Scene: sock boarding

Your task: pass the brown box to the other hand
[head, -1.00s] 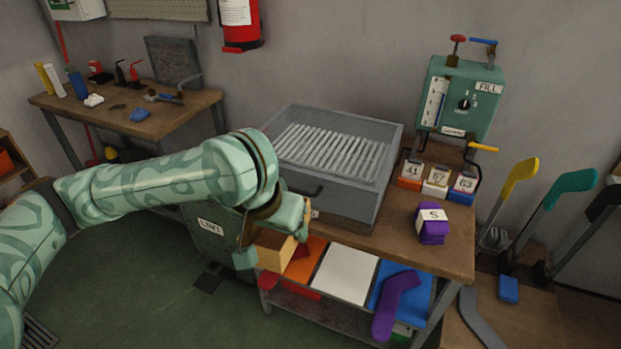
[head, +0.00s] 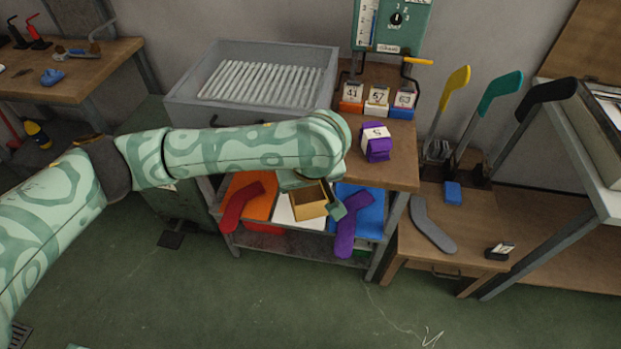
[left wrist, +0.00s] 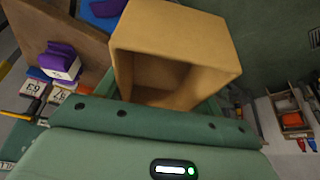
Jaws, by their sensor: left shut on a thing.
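The brown box (head: 310,208) is a small tan box with an open, hollow side. My left gripper (head: 318,198) is shut on it and holds it in front of the workbench, over the coloured panels of the lower shelf. In the left wrist view the box (left wrist: 185,38) fills the upper middle, its open side facing the camera. There the gripper's fingers are partly hidden behind the box.
The workbench (head: 398,160) carries a grey slatted bin (head: 318,88), numbered blocks and a purple block (head: 377,148). A low wooden table (head: 452,215) stands right. The green floor (head: 290,305) in front is mostly clear.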

